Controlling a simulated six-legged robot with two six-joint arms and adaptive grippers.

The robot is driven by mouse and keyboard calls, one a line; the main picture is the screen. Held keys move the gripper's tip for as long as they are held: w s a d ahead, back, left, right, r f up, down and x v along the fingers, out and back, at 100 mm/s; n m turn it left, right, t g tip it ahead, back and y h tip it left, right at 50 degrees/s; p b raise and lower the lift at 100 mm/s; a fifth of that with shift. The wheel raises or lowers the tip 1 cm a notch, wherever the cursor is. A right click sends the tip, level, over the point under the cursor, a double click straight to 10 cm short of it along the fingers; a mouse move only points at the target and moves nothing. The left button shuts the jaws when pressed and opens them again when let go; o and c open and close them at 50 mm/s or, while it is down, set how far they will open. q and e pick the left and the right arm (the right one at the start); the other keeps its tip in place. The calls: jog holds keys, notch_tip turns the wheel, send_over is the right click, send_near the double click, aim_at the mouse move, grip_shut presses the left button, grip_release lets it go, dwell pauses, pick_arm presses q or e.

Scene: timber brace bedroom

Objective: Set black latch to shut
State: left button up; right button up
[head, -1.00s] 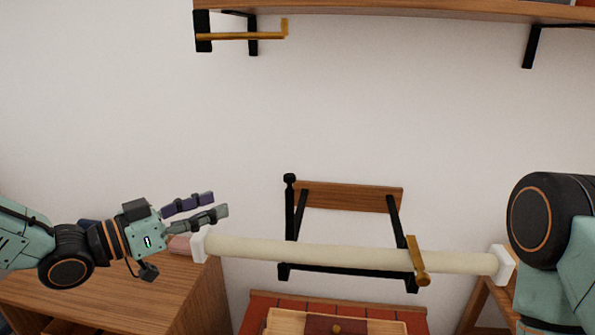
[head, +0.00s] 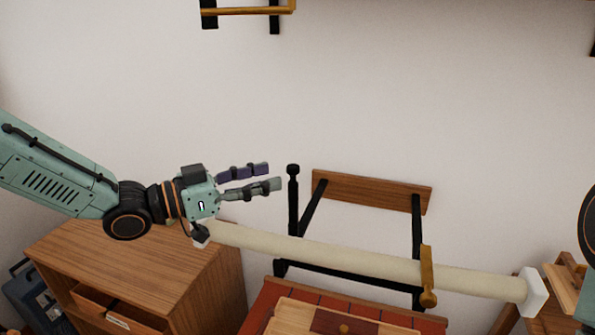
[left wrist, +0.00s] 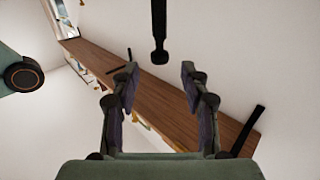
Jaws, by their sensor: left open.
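The black latch (head: 293,185) is a dark bar with a rounded knob, standing upright at the left side of the wall bracket (head: 348,272). It rises above a long cream roll (head: 365,262) lying across the bracket. My left gripper (head: 274,177) is open and empty, just left of the latch, its fingers pointing at it. The left wrist view shows the black latch (left wrist: 159,30) ahead, lined up between the open fingertips (left wrist: 159,72), with no visible contact. A brass latch (head: 428,278) crosses the front of the roll at the right. My right gripper is out of view.
A wooden cabinet (head: 135,265) stands below my left arm. A red-trimmed box (head: 345,318) sits under the roll. A wooden back board (head: 372,191) is behind the bracket. Another bracket (head: 245,10) is higher on the wall. The wall area between is clear.

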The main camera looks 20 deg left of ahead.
aim_at(292, 166)
pick_arm(q)
jog(key=shift+b+x, duration=0.5)
jog(key=shift+x, duration=2.6)
jog(key=shift+w+d+f, duration=0.15)
jog(key=shift+w+d, duration=0.05)
jog(key=shift+w, duration=0.05)
jog(key=shift+s+a, duration=0.15)
jog(key=shift+s, duration=0.05)
jog(key=c, duration=0.4)
jog(key=shift+w, duration=0.1)
grip_shut()
